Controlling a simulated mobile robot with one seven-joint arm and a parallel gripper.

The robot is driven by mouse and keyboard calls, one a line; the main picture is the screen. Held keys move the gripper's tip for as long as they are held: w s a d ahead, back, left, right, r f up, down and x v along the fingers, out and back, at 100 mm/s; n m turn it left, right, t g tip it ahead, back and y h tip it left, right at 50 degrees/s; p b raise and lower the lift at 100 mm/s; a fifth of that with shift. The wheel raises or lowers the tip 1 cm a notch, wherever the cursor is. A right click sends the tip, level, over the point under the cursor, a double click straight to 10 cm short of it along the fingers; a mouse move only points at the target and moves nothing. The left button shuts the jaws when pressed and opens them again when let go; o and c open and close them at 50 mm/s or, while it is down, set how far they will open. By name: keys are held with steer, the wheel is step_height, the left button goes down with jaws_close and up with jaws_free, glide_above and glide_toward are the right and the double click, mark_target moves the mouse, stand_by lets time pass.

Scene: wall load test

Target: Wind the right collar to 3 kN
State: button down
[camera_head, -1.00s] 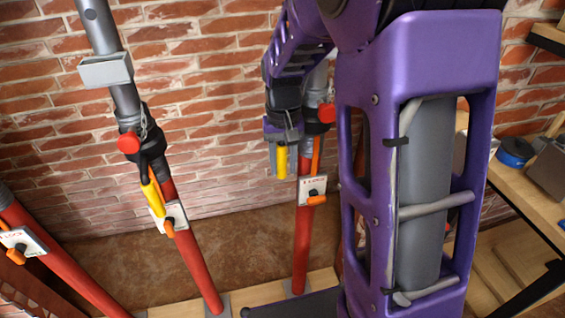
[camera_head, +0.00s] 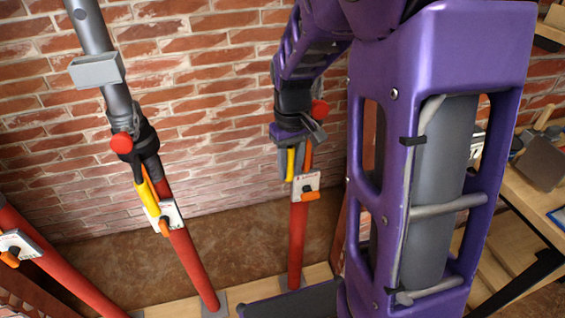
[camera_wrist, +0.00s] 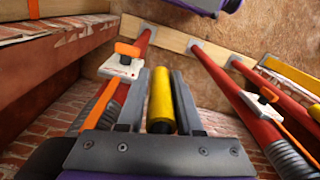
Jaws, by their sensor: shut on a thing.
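The right prop (camera_head: 297,245) is a red pole standing against the brick wall, its upper part mostly behind my arm. Its collar is largely hidden by my gripper; a red knob (camera_head: 320,109) shows there. My gripper (camera_wrist: 158,92) is shut on the yellow handle (camera_wrist: 160,102), which lies between its two grey fingers. In the head view the yellow handle (camera_head: 291,164) hangs close to the left of the pole. A white gauge plate (camera_head: 305,183) with an orange tab (camera_head: 310,196) sits just below; its reading is too small to tell. It also shows in the wrist view (camera_wrist: 122,66).
A middle prop (camera_head: 190,260) has its own yellow handle (camera_head: 148,198), red knob (camera_head: 121,143) and plate. Another red prop (camera_head: 60,265) leans at far left. A wooden shelf (camera_head: 530,215) with tools stands at right.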

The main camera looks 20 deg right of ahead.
steer(key=shift+w+d+r, duration=0.1)
steer(key=shift+w+d, duration=0.05)
steer(key=shift+d, duration=0.05)
steer(key=c, duration=0.6)
jaws_free()
steer(key=shift+r, duration=0.15)
step_height(320, 180, up, 17)
steer(key=p, duration=0.3)
